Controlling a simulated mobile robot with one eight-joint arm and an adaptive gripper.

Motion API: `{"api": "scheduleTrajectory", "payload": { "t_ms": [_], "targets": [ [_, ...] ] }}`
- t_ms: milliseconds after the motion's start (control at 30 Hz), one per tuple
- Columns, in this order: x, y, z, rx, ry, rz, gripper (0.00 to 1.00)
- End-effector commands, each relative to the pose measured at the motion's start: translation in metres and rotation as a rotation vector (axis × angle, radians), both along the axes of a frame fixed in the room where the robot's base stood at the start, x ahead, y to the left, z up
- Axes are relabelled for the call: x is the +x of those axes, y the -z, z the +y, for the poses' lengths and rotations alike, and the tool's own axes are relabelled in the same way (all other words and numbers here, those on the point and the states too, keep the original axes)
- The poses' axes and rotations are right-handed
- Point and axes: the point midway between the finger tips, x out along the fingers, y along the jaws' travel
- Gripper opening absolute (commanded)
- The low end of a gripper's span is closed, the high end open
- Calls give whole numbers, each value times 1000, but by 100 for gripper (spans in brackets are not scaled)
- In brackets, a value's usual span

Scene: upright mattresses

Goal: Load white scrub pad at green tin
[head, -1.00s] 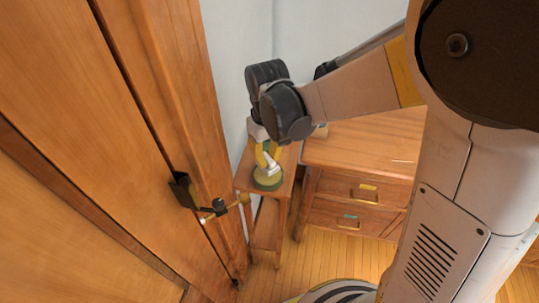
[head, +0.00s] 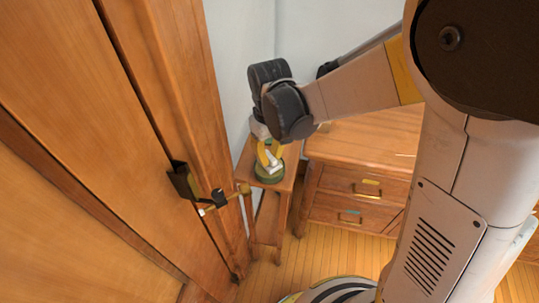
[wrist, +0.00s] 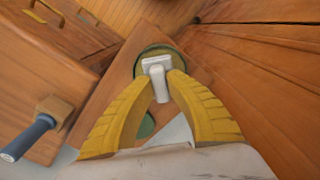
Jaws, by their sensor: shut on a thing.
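The white scrub pad (wrist: 157,68) is held between the yellow fingers of my gripper (wrist: 164,84). It has a flat plate and a raised grip. The round green tin (wrist: 142,66) stands on a small wooden stand, behind the pad in the wrist view, and the pad hides much of it. In the head view my gripper (head: 270,153) points down over the green tin (head: 269,179), with the white pad (head: 274,164) inside the tin's outline. I cannot tell whether the pad touches the tin.
The narrow wooden stand (head: 268,218) is between a wooden door (head: 85,120) and a drawer cabinet (head: 360,150). A handle bar (head: 222,199) juts out near the stand. Another green round thing (wrist: 146,126) is partly hidden by my gripper in the wrist view.

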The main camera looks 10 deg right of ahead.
Motion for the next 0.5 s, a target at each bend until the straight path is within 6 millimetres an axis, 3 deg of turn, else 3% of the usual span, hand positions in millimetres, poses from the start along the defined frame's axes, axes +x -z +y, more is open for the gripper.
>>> {"api": "scheduleTrajectory", "payload": {
  "t_ms": [500],
  "targets": [
    [0,6,0,0,0,0,0]
  ]
}}
